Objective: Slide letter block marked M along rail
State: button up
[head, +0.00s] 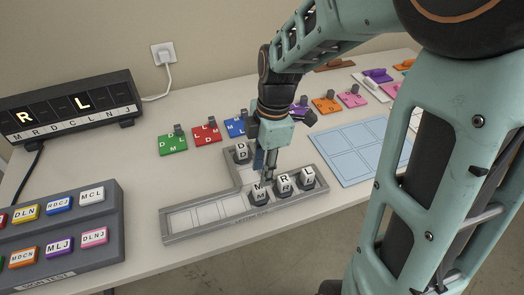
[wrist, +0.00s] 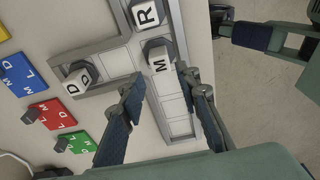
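The white letter block marked M (head: 258,198) stands in the grey rail (head: 190,221), left of the block marked R (head: 284,184). It also shows in the wrist view (wrist: 158,58), just beyond my fingertips. My gripper (head: 263,178) points down at the M block from above. In the wrist view my gripper (wrist: 159,76) is open, its fingers well apart with the block lined up between them. Contact with the block cannot be told. Empty rail slots (wrist: 171,104) lie on the M block's free side.
Another block (head: 307,178) stands right of R, and a D block (head: 241,152) sits in the rail's side branch. A lettered display (head: 70,110) and a button box (head: 60,230) stand at left. Coloured tiles (head: 206,134) and a blue grid mat (head: 360,150) lie behind.

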aim_at(259, 186)
jog(key=f, duration=0.5)
jog(key=a+f+b, duration=0.1)
jog(key=f, duration=0.2)
jog(key=shift+s+f, duration=0.15)
jog(key=shift+f, duration=0.1)
grip_shut()
